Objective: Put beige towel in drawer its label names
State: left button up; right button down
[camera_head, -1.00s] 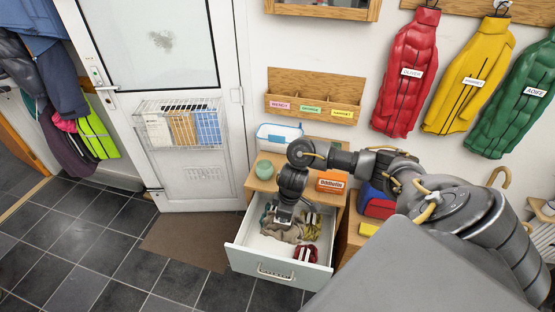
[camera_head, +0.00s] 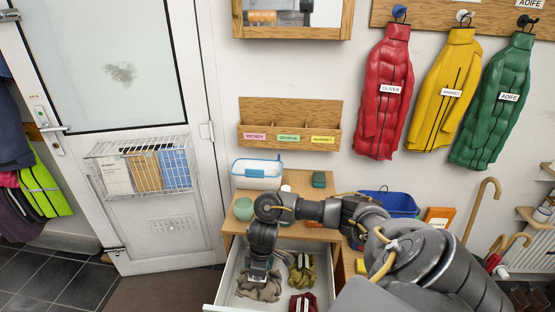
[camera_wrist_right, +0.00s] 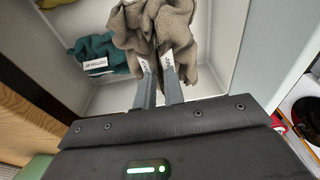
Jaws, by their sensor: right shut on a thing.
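The beige towel (camera_head: 258,288) is bunched up inside the open white drawer (camera_head: 228,278). My right gripper (camera_head: 259,272) reaches down into the drawer and is shut on the towel. In the right wrist view the gripper's fingers (camera_wrist_right: 159,88) pinch the beige towel (camera_wrist_right: 196,38), with white label pieces beside the fingertips; their writing is too small to read. An olive towel (camera_head: 302,270) and a dark red towel (camera_head: 303,302) lie in the drawer. A teal towel (camera_wrist_right: 95,50) with a white tag shows in the wrist view. My left gripper is not in view.
The cabinet top (camera_head: 296,231) above the drawer carries a green bowl (camera_head: 243,209) and a white-blue box (camera_head: 257,173). A wall rack (camera_head: 290,125) has labels WENDY, GEORGE and HARRIET. A blue bin (camera_head: 388,204) stands right of the cabinet, near my arm.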

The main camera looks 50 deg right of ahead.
aim_at(260, 290)
jog(key=shift+f, duration=0.6)
notch_tip(260, 290, down, 4)
jog(key=shift+f+b, duration=0.2)
jog(key=shift+b, duration=0.55)
jog(key=shift+f+b, duration=0.45)
jog(key=shift+f, duration=1.95)
jog(key=c, duration=1.5)
grip_release()
jog(key=shift+f, duration=0.1)
jog(key=r+p, duration=0.1)
jog(key=r, duration=0.3)
jog(key=s+r+p, duration=0.1)
jog(key=r, duration=0.3)
jog(key=d+r+p, duration=0.1)
jog(key=r, duration=0.3)
jog(key=shift+s+r, duration=0.1)
jog(key=shift+s, duration=0.05)
jog(key=shift+a, duration=0.1)
